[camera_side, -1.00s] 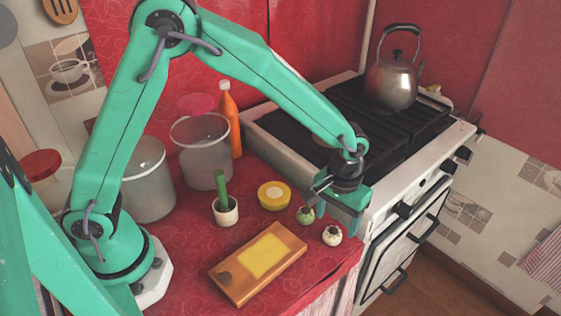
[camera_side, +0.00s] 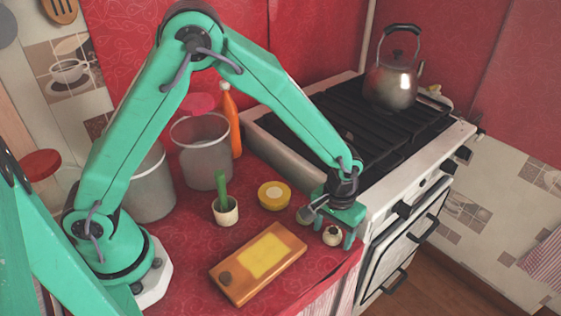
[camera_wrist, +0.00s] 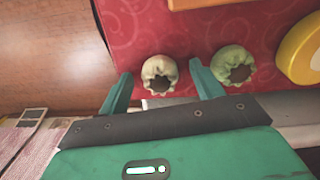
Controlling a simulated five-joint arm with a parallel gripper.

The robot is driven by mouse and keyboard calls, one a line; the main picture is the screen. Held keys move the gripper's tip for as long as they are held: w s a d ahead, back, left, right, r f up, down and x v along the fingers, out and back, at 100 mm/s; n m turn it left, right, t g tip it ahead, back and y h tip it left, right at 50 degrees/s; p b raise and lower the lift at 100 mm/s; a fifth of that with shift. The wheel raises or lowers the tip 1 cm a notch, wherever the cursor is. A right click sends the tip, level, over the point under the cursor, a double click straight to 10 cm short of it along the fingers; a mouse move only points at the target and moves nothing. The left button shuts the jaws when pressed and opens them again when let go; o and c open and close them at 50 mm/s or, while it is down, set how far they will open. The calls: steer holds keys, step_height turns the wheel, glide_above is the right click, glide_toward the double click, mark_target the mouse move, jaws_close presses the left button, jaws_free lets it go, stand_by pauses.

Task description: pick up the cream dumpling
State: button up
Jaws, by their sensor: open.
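The cream dumpling (camera_side: 332,236) sits upright on the red counter near its right edge, a small round bun with a dark top. My gripper (camera_side: 333,229) is open just above it, pointing down. In the wrist view the cream dumpling (camera_wrist: 159,75) lies between the two spread fingers of my gripper (camera_wrist: 160,69), with a gap on each side and no visible contact. The green dumpling (camera_wrist: 233,65) is just outside the right finger there. In the side view the green dumpling (camera_side: 304,214) is partly hidden by a gripper finger.
A wooden board (camera_side: 230,285) with a yellow patch lies in front. A round yellow item (camera_side: 273,195) and a small pot (camera_side: 225,212) with a green stick stand behind. The stove (camera_side: 290,150) borders the counter. The counter edge is close to the cream dumpling.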

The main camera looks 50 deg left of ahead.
mark_target(333, 232)
steer(key=c, duration=0.7)
steer(key=shift+r, duration=0.15)
steer(key=shift+r, duration=0.9)
step_height(333, 232, up, 2)
steer(key=shift+d+r, duration=0.1)
steer(key=shift+r, duration=0.1)
steer(key=s+d+r, duration=0.2)
steer(key=s, duration=0.1)
steer(key=s+d+r, duration=0.2)
steer(key=s, duration=0.1)
steer(key=s+d+r, duration=0.2)
steer(key=s, duration=0.1)
steer(key=shift+s+d+r, duration=0.1)
steer(key=shift+s+r, duration=0.15)
steer(key=shift+s, duration=0.1)
